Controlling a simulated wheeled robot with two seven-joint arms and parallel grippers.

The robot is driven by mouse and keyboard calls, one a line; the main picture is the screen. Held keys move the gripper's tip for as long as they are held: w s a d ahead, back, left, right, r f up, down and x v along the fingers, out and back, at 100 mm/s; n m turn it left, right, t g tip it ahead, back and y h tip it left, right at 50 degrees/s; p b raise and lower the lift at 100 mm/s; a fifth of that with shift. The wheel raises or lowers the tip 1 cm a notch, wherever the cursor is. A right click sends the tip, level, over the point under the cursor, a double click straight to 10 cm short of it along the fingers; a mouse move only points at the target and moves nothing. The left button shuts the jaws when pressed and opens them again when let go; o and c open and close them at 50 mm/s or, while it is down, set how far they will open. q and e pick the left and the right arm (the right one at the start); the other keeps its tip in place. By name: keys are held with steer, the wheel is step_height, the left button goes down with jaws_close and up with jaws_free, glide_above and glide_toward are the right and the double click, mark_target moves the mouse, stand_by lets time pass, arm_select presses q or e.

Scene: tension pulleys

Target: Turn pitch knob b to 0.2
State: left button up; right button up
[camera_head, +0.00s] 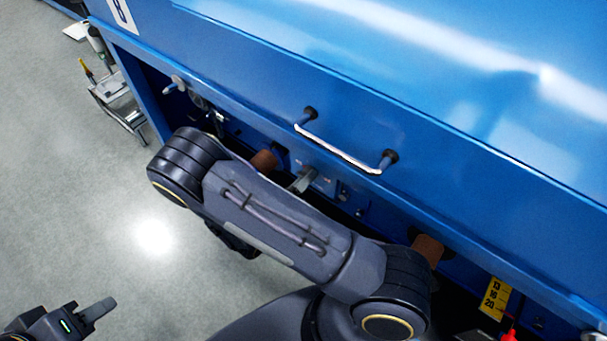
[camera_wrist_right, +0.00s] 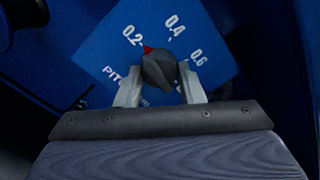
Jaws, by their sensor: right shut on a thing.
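In the right wrist view a dark pitch knob (camera_wrist_right: 159,70) with a red pointer tip sits on a blue dial plate (camera_wrist_right: 206,42). The plate reads 0.2, 0.4 and 0.6, with a partly covered word starting "PIT". The red tip points close to the 0.2 mark, at the upper left. My right gripper (camera_wrist_right: 160,88) is shut on the knob, one pale finger on each side. In the head view my right arm covers much of the panel, and I cannot make out this knob there. My left gripper (camera_head: 98,312) is at the lower left, away from the machine; its opening is unclear.
The large blue machine (camera_head: 400,70) fills the upper right, with a metal bar handle (camera_head: 338,150) above the recessed panel. A grey cart (camera_head: 115,92) stands at the upper left. The floor at left is clear.

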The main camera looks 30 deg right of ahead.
steer(key=shift+f+n+p, duration=0.1)
steer(key=shift+n+p, duration=0.2)
steer(key=shift+n, duration=0.3)
steer(key=o, duration=1)
steer(key=v, duration=0.8)
